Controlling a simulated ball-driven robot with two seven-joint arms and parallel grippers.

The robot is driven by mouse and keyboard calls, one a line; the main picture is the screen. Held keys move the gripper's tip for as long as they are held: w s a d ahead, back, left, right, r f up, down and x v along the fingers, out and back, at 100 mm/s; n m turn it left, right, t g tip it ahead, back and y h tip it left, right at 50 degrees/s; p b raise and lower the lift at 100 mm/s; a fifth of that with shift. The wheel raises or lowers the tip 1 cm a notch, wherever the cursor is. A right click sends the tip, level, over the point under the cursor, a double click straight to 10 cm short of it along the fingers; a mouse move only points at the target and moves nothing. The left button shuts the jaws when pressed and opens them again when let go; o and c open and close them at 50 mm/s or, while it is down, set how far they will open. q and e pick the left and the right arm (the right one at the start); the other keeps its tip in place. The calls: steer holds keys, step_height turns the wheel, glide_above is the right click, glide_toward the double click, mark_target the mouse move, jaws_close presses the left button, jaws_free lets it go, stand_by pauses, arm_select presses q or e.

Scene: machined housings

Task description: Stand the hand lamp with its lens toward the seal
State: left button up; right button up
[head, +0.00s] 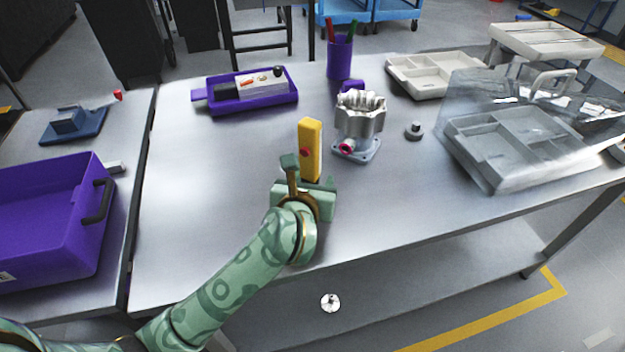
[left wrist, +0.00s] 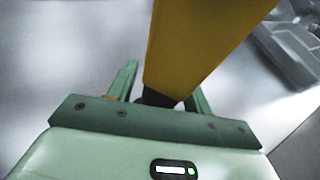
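The yellow hand lamp (head: 311,145) stands upright on the table, with a small red spot on its side. I cannot make out its lens. My left gripper (head: 308,180) is low at the lamp, one finger on each side. In the left wrist view the lamp (left wrist: 195,45) rises between the fingers (left wrist: 160,92), with a gap at the left finger; the right finger is partly hidden behind it. The grey metal housing (head: 359,122) stands just right of the lamp. A pink-red ring, apparently the seal (head: 345,148), sits at its lower side port. My right gripper is not in view.
A purple tray (head: 235,106) and purple pen cup (head: 340,60) stand behind. A small grey knob part (head: 413,131) and a grey divided tray behind a clear panel (head: 490,150) are at the right. The table left of the lamp is clear.

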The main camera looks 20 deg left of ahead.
arm_select(q)
steer(key=shift+r, duration=0.1)
steer(key=shift+s+r, duration=0.1)
steer(key=shift+r, duration=0.15)
steer(key=p+v, duration=0.3)
steer(key=v, duration=0.8)
steer(key=shift+s, duration=0.4)
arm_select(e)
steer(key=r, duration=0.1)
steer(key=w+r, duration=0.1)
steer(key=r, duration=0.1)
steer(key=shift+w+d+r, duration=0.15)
